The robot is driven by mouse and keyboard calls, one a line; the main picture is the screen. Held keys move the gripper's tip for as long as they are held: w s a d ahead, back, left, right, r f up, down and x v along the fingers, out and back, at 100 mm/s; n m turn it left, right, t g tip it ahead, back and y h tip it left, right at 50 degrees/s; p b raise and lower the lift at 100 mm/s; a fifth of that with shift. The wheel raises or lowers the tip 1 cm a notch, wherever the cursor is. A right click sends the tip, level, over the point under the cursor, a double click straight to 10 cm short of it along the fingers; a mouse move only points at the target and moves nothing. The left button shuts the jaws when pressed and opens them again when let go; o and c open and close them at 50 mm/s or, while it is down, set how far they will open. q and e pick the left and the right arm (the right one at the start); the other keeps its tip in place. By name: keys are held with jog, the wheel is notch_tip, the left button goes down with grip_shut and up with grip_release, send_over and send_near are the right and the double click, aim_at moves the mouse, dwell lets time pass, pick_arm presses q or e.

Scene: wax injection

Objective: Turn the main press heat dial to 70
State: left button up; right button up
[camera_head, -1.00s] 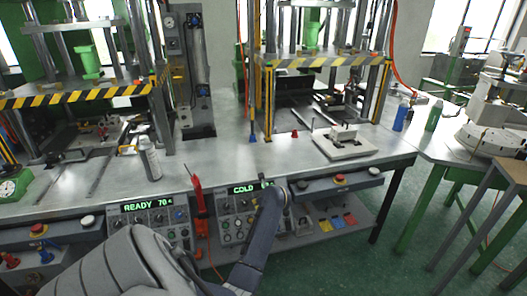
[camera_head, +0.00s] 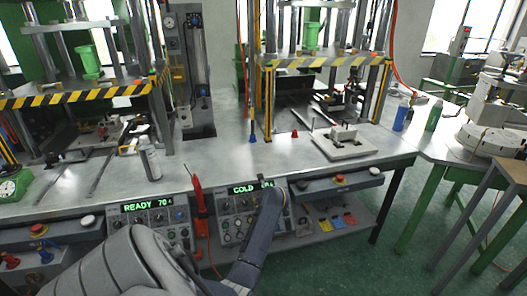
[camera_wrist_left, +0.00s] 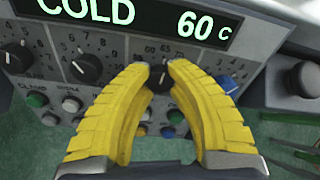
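The press panel (camera_head: 232,215) under the right-hand press has a green display (camera_wrist_left: 150,18) reading COLD 60 c in the left wrist view. Below the number is a black heat dial (camera_wrist_left: 158,80) with a printed scale, partly hidden by my fingers. My left gripper (camera_wrist_left: 159,72) has its yellow fingertips on both sides of this dial and appears closed on it. In the head view my left wrist covers the dial and part of the display. My right gripper is not in view.
Two more black dials (camera_wrist_left: 88,68) sit left of the held one, with coloured buttons (camera_wrist_left: 72,103) below. A dark round knob (camera_wrist_left: 302,78) stands out at the right. Another panel (camera_head: 150,215) reads READY 70. A red tool (camera_head: 199,198) stands between the panels.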

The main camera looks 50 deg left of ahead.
pick_arm(q)
grip_shut()
jog(key=m, duration=0.5)
jog(key=o, duration=0.9)
grip_release()
jog(key=shift+d, duration=0.1)
